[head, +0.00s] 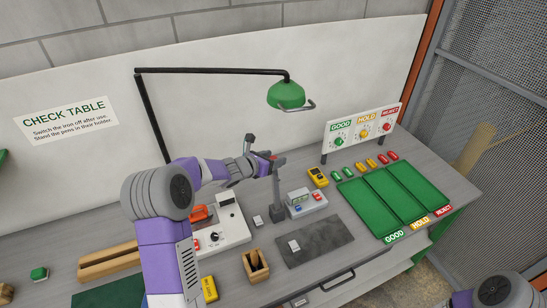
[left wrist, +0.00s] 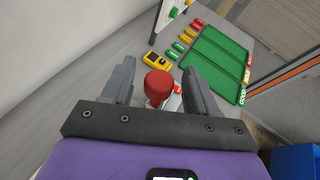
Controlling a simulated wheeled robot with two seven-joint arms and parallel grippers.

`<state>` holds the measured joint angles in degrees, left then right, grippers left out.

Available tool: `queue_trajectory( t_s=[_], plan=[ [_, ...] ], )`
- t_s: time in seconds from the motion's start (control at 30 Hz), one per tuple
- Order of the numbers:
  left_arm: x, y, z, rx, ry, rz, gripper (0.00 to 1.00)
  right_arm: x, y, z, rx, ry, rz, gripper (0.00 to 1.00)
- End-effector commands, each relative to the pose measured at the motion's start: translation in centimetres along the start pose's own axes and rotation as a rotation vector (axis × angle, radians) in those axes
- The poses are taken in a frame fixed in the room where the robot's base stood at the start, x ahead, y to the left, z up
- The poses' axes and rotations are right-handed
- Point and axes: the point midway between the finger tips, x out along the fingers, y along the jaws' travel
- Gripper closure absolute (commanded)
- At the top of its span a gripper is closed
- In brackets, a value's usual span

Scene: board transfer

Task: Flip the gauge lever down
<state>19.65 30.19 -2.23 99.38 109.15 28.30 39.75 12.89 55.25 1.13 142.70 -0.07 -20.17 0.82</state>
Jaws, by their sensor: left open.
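The gauge is a grey upright post (head: 278,190) on the table, with a small display box (head: 305,203) beside it. Its lever ends in a red knob (head: 273,157) near the top of the post. In the left wrist view the red knob (left wrist: 158,84) shows between the two grey fingers. My left gripper (head: 264,152) is open at the height of the knob, with a finger on either side of it. I cannot tell whether a finger touches it. The lever's arm is mostly hidden by the gripper and knob. My right gripper is out of view.
A green lamp (head: 286,95) hangs above and behind. A white control box (head: 222,232), a pen holder (head: 257,270) and a dark mat (head: 315,241) stand around the gauge. A yellow meter (head: 318,177) and green sorting trays (head: 437,203) lie to the right.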

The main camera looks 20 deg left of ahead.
Motion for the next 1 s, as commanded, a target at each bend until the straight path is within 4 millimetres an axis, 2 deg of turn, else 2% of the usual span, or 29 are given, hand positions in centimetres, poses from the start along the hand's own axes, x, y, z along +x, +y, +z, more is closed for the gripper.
queue_trajectory(
  t_s=[0.33, 0.7, 1.0],
  plan=[
    [0.47, -0.03, -0.04, 0.001, 0.0, 0.0, 0.41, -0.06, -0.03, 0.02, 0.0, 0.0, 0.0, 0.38],
    [0.43, 0.01, -0.04, 0.0, 0.001, 0.0, 0.98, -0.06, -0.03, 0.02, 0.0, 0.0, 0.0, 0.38],
    [0.52, -0.14, -0.06, 0.004, -0.001, 0.0, 1.0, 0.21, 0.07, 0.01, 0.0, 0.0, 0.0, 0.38]
  ],
)
